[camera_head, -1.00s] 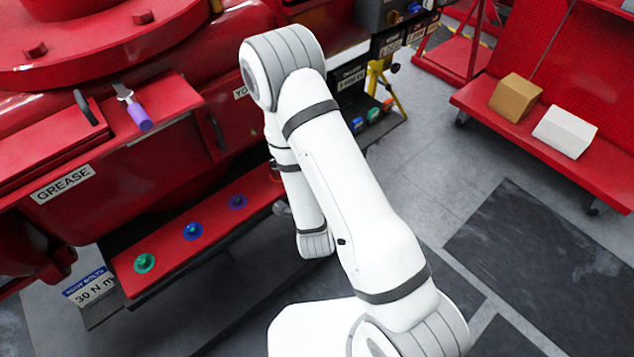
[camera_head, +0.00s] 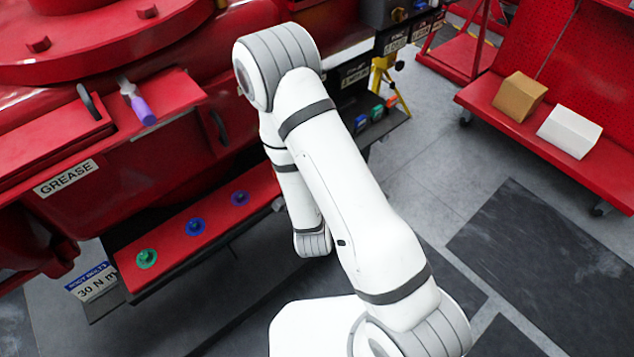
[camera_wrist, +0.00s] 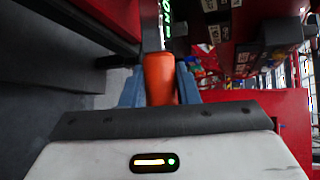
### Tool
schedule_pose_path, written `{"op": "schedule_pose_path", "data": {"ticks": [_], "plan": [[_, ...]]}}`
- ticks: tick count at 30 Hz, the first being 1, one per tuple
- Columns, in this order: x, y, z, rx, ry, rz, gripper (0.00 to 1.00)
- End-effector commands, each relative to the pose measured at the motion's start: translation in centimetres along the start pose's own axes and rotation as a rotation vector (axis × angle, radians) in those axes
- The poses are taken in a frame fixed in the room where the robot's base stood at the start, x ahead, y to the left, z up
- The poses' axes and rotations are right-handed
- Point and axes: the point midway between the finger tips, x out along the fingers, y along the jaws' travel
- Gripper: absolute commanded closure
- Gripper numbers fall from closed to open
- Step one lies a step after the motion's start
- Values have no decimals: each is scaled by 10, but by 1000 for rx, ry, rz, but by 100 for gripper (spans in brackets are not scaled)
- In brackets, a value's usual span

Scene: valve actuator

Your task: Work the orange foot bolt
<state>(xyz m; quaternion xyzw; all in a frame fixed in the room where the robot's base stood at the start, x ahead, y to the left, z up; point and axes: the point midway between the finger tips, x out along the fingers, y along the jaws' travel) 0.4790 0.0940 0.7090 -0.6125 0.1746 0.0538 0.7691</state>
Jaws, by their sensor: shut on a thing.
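In the head view my white arm reaches down beside the red foot ledge (camera_head: 170,226). The arm hides the gripper and the orange bolt there.
The ledge carries a green bolt (camera_head: 147,259), a blue bolt (camera_head: 195,227) and a purple-blue bolt (camera_head: 239,198). A purple-handled tool (camera_head: 143,110) lies on the red shelf above. A red rack (camera_head: 570,110) with two boxes stands right. The floor between is clear.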

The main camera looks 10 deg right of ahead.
Motion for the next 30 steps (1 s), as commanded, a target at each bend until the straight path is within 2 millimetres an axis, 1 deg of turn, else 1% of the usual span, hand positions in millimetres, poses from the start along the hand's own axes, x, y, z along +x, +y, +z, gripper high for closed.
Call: {"op": "schedule_pose_path", "data": {"ticks": [5,30], "plan": [[-2,-3,3,-3,-11,3,100],[-12,-33,8,-2,-8,0,100]]}}
